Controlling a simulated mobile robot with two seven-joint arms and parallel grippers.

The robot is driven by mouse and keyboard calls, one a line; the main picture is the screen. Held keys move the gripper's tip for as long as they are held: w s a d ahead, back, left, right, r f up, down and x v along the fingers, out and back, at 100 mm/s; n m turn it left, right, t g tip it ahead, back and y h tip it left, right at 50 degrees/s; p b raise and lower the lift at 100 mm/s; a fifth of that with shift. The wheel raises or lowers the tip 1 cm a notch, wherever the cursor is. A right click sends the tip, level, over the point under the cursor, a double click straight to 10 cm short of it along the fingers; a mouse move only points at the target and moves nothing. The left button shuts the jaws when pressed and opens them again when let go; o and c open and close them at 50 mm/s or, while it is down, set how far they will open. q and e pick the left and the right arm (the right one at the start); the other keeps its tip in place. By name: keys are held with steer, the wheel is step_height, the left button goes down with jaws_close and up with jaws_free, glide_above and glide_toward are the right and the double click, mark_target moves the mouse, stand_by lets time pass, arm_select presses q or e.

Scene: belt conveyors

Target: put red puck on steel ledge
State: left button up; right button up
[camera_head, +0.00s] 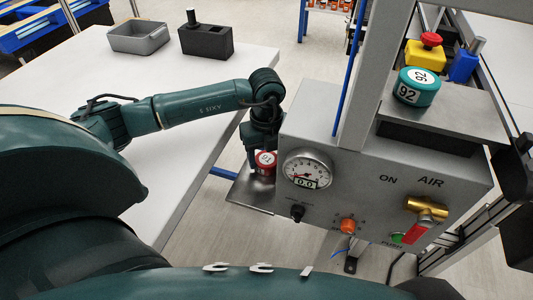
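The red puck (265,164), with a white label on top, is at the left side of the grey control box. It is above or on the inner part of the steel ledge (252,196), a flat shiny plate jutting out left of the box. My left gripper (256,154) reaches down from the wrist to the puck, with a dark finger at the puck's left side. The other finger is hidden, so its grip on the puck is unclear. I cannot tell whether the puck touches the ledge. My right gripper is not in view.
The control box (330,200) carries a gauge (308,168), knobs and a brass valve (425,207). A teal puck (416,86) sits on its upper shelf. A white table (190,110) holds a grey tray (139,36) and a black block (207,42).

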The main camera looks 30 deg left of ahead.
mark_target(267, 158)
arm_select(q)
steer(key=o, duration=0.3)
steer(key=shift+o, duration=0.2)
steer(key=shift+r, duration=0.3)
step_height(267, 158, up, 12)
steer(key=p, duration=0.1)
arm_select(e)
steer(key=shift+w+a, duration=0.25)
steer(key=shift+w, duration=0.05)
arm_select(q)
steer(key=shift+f, duration=0.1)
